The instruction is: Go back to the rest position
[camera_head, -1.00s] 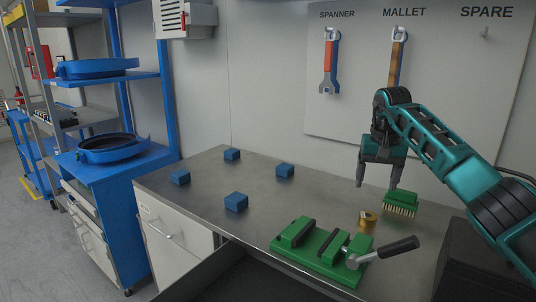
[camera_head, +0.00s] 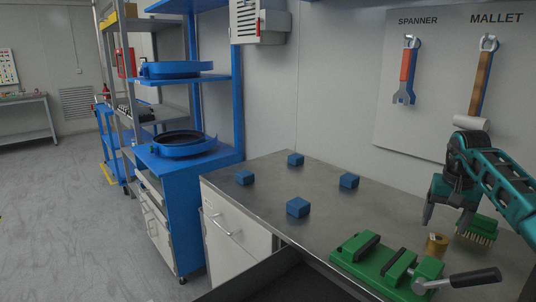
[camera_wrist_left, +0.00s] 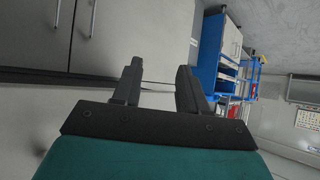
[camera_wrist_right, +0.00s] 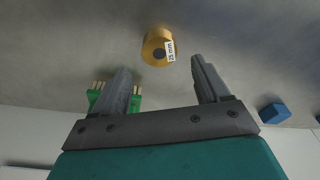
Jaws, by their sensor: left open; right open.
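My right gripper (camera_head: 446,222) is open and empty above the right part of the metal workbench (camera_head: 262,184). A brass cylinder (camera_head: 437,244) stands on the bench just below it. In the right wrist view the cylinder (camera_wrist_right: 158,46) has a white label reading 25 mm and lies beyond the open fingers (camera_wrist_right: 166,80). A green brush (camera_head: 477,230) sits on the bench beside the gripper. My left gripper does not show in the head view. In the left wrist view its two fingers (camera_wrist_left: 158,88) are apart with nothing between them, near cabinet fronts.
Several blue blocks (camera_head: 298,207) lie spread on the bench. A green vise (camera_head: 388,268) with a dark handle is at the front. A spanner (camera_head: 406,70) and a mallet (camera_head: 481,80) hang on the wall board. Blue shelving (camera_head: 180,146) stands left; the floor (camera_head: 70,210) there is clear.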

